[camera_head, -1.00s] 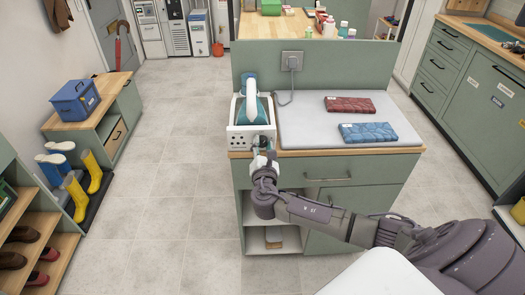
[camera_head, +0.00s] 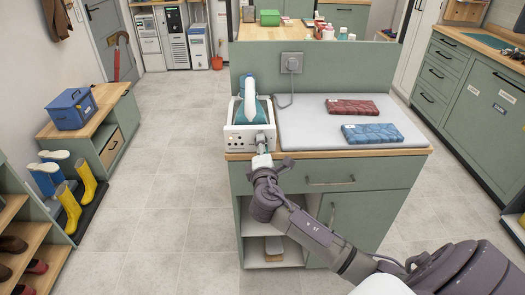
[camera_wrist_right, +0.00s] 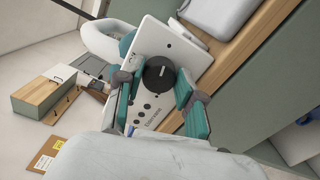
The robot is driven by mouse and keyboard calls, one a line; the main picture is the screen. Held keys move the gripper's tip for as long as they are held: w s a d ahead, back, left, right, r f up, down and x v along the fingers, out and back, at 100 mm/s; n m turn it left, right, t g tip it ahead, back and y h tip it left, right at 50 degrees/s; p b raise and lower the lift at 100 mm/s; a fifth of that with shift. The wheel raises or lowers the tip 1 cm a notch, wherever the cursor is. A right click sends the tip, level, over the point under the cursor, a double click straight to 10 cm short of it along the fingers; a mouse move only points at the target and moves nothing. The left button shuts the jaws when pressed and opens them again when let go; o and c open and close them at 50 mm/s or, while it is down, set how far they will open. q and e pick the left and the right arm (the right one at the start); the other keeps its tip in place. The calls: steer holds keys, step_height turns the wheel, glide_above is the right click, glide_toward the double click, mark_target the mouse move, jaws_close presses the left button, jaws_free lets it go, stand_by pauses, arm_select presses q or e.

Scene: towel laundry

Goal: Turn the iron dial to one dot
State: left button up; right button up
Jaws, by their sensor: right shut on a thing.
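The iron (camera_head: 248,92), white and teal, stands in its white station (camera_head: 235,136) at the left end of the counter. In the right wrist view the station's front panel carries a round black dial (camera_wrist_right: 159,73) with a white pointer mark and a row of dark dots beneath it. My right gripper (camera_head: 262,146) is at the station's front. Its teal fingers (camera_wrist_right: 155,92) are on either side of the dial, and it is shut on the dial. In the head view the gripper hides the dial. My left gripper is not in view.
A grey ironing pad (camera_head: 308,126) lies right of the station, with a red folded towel (camera_head: 352,107) and a blue folded towel (camera_head: 372,133) on it. A cord runs from the station to a wall socket (camera_head: 291,63). Open floor (camera_head: 185,190) lies to the left.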

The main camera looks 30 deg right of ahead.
steer(key=shift+f+m, duration=0.1)
steer(key=shift+m, duration=0.3)
steer(key=o, duration=1.1)
steer(key=shift+o, duration=0.2)
steer(key=shift+s, duration=0.1)
steer(key=v, duration=1.2)
